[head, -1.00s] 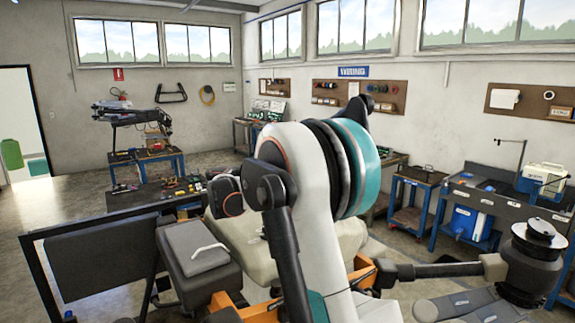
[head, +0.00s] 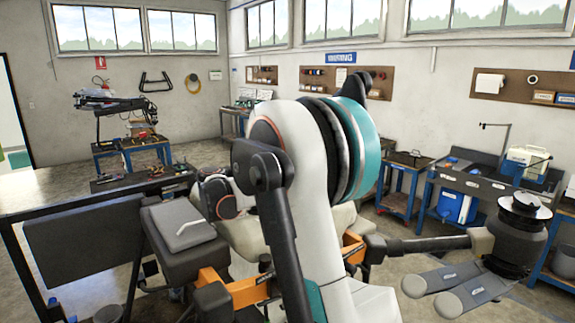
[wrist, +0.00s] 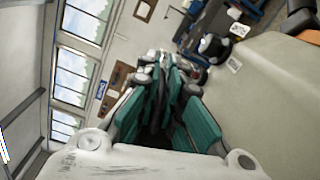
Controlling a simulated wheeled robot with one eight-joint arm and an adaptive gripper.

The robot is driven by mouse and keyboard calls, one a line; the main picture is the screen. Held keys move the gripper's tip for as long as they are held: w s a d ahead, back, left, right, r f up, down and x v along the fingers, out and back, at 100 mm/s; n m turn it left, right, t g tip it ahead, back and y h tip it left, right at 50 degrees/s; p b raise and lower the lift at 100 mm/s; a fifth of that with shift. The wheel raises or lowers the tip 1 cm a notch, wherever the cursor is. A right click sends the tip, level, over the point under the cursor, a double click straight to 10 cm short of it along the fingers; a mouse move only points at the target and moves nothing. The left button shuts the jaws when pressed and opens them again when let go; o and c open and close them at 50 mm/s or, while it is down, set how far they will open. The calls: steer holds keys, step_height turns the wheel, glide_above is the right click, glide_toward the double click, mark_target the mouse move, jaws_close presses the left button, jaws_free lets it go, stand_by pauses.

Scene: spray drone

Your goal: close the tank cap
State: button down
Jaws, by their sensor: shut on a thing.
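The spray drone stands in front of me in the head view, with a pale beige tank (head: 343,217), a grey pad-topped box (head: 180,225), orange frame parts and a folded dark arm (head: 430,244). My own arm covers the middle of it. A large smooth beige surface, likely the tank, fills the right of the wrist view (wrist: 275,95). My gripper (wrist: 162,70) shows there with teal fingers close together, beside that surface. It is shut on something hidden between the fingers. I cannot make out the tank cap in either view, and my gripper's tips are hidden in the head view.
A dark workbench (head: 60,192) with tools lies close on the left. Another drone (head: 110,100) stands at the back left. Some floor is bare at the right.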

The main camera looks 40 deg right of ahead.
steer(key=c, duration=1.7)
jaws_free()
steer(key=a, duration=1.2)
steer(key=shift+w, duration=0.35)
steer(key=shift+c, duration=0.6)
